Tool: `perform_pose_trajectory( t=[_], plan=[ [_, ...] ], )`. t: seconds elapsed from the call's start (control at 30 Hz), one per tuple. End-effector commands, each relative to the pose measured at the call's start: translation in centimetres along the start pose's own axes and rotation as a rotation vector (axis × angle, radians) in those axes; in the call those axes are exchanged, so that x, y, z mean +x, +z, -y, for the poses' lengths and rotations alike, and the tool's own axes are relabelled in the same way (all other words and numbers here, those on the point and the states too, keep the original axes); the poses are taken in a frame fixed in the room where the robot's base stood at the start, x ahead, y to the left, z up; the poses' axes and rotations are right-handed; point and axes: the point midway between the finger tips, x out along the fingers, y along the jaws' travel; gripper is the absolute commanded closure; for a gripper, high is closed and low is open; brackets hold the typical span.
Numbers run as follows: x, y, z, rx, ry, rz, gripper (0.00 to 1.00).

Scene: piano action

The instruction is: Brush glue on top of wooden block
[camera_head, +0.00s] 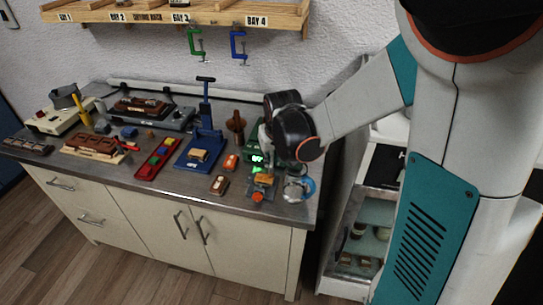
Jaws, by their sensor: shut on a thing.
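My gripper (264,141) hangs at the end of my arm over the right part of the bench. It is small and partly hidden by my dark wrist. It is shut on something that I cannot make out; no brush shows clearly. A tan wooden block (264,179) sits on a small grey fixture just below and in front of my gripper. I cannot tell whether anything touches its top. Another tan block (198,155) rests on the base of a blue press (205,135). No glue can be made out.
The grey bench (150,186) is crowded. A red tray (157,158), small orange-and-brown pieces (219,185), a brown cone-like object (235,124) and a round clear-and-blue item (298,188) stand around. Green and blue clamps (239,46) hang from the shelf above. The bench's front strip is mostly free.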

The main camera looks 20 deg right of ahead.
Motion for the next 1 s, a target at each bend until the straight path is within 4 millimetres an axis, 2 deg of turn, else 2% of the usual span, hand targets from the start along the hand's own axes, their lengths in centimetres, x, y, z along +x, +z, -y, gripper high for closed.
perform_pose_trajectory(
  t=[0.53, 1.0],
  plan=[
    [1.0, -1.8, 3.6, 0.0, -0.001, 0.0, 0.98],
    [0.9, -1.7, 3.5, 0.002, 0.0, 0.001, 0.98]
  ],
)
